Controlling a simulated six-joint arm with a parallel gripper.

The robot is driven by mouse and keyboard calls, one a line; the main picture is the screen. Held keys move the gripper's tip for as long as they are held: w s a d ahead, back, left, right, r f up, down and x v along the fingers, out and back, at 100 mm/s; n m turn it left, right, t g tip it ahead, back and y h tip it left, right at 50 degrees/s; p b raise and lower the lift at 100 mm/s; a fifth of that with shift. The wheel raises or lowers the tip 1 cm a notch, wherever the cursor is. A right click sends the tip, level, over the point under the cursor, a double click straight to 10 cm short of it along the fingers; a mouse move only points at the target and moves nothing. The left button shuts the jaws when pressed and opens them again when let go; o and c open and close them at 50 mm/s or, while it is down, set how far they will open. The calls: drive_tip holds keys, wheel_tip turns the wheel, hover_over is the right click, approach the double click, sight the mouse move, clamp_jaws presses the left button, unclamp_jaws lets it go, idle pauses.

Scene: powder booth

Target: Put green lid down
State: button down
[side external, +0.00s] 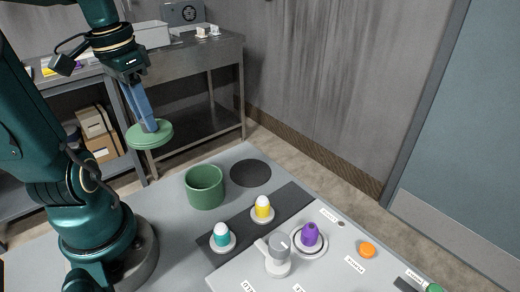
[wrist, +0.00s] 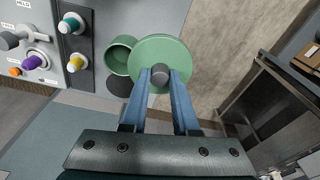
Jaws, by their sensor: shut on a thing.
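The green lid (side external: 149,136) is a round disc held flat by its knob, in the air left of and above the green pot in the side view. My gripper (side external: 149,127) is shut on the lid's grey knob (wrist: 160,72), which sits between the two blue fingers in the wrist view. The lid (wrist: 160,48) partly covers the pot in that view. The open green pot (side external: 204,187) stands upright on the table (side external: 165,190). A dark round mat (side external: 250,173) lies flat and empty behind the pot to its right.
A control panel with a teal-based bulb (side external: 221,238), a yellow one (side external: 263,209), a purple knob (side external: 310,236), a grey lever (side external: 278,256) and an orange button (side external: 367,250) fills the near right. A steel bench (side external: 200,50) stands behind.

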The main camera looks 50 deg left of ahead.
drive_tip(key=shift+s+a+r, duration=0.55)
drive_tip(key=shift+a, duration=0.2)
drive_tip(key=shift+a+r, duration=0.15)
drive_tip(key=shift+a, duration=0.05)
drive_tip(key=w+a+f+m+h, duration=0.1)
drive_tip(key=w+a+f+m, duration=0.15)
drive_tip(key=w+m, duration=0.7)
drive_tip(key=shift+n, duration=0.25)
drive_tip(key=w+d+f, duration=0.6)
drive_tip(key=d, duration=0.1)
drive_tip(key=w+d+f, duration=0.3)
drive_tip(key=d, duration=0.1)
drive_tip(key=shift+w+d, duration=0.1)
drive_tip(key=shift+w, duration=0.2)
drive_tip(key=shift+w+d+f, duration=0.1)
drive_tip(key=shift+f, duration=2)
